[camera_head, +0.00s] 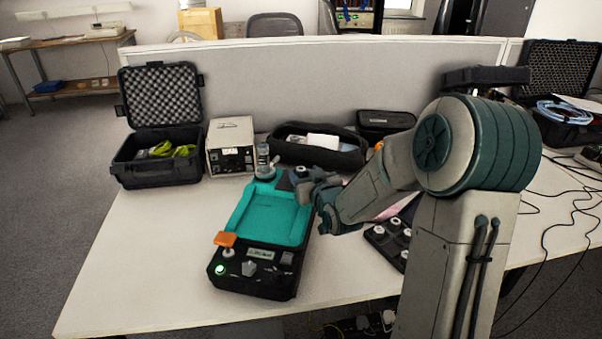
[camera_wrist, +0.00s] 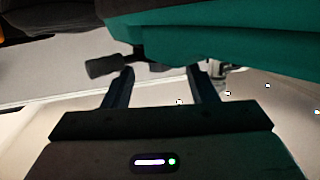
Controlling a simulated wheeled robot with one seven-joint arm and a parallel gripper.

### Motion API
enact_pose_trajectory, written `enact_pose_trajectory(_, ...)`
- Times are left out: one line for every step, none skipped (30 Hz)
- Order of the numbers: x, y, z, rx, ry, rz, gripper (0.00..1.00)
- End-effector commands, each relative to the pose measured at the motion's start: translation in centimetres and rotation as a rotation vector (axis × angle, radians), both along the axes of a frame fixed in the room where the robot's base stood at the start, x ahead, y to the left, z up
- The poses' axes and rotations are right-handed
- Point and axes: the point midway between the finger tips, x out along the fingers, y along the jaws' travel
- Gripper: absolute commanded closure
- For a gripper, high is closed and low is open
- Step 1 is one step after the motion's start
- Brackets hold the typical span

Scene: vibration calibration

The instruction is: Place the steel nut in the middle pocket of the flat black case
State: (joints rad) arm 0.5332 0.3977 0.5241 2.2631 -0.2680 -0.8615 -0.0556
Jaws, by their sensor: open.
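A flat black case (camera_head: 376,237) lies on the table right of the teal-topped device, with several pale round pieces in it. My arm hides part of it, so I cannot make out its middle pocket. I cannot pick out the steel nut for certain in either view. My gripper (camera_head: 302,188) is over the right back edge of the teal-topped device, away from the flat case. In the wrist view my gripper (camera_wrist: 160,80) has its two fingers apart, with no object clearly held between them. A small dark knob (camera_wrist: 104,67) shows by the left finger.
The teal-topped device (camera_head: 268,213) carries an orange knob (camera_head: 225,239). A clear cylinder (camera_head: 263,160) stands behind it. An open foam-lined case (camera_head: 157,172), beige instrument (camera_head: 230,147) and black bag (camera_head: 345,158) line the back. The table's front left is clear.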

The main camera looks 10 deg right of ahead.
Motion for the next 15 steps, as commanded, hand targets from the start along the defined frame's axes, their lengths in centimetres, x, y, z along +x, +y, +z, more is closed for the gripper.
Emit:
enact_pose_trajectory(0.56,0.19,-0.12,0.002,0.0,0.002,0.48)
enact_pose_trajectory(0.81,0.24,-0.14,0.001,-0.001,0.002,0.48)
enact_pose_trajectory(1.06,0.29,-0.14,0.0,-0.001,0.002,0.48)
enact_pose_trajectory(1.17,0.32,-0.15,0.0,-0.001,0.002,0.48)
enact_pose_trajectory(1.25,0.34,-0.17,0.0,-0.001,0.002,0.48)
enact_pose_trajectory(1.29,0.34,-0.18,-0.001,0.0,0.001,0.48)
enact_pose_trajectory(1.3,0.34,-0.18,-0.001,0.0,0.001,0.48)
enact_pose_trajectory(1.29,0.33,-0.18,-0.001,0.0,0.001,0.48)
enact_pose_trajectory(1.28,0.32,-0.18,-0.001,0.0,0.001,0.48)
enact_pose_trajectory(1.28,0.32,-0.18,-0.001,0.0,0.001,0.48)
enact_pose_trajectory(1.27,0.31,-0.18,-0.001,0.0,0.001,0.48)
enact_pose_trajectory(1.27,0.31,-0.17,-0.001,0.0,0.001,0.53)
enact_pose_trajectory(1.26,0.3,-0.18,-0.001,0.0,0.001,0.61)
enact_pose_trajectory(1.27,0.3,-0.17,-0.001,0.0,0.001,0.7)
enact_pose_trajectory(1.26,0.3,-0.18,-0.001,0.0,0.001,0.81)
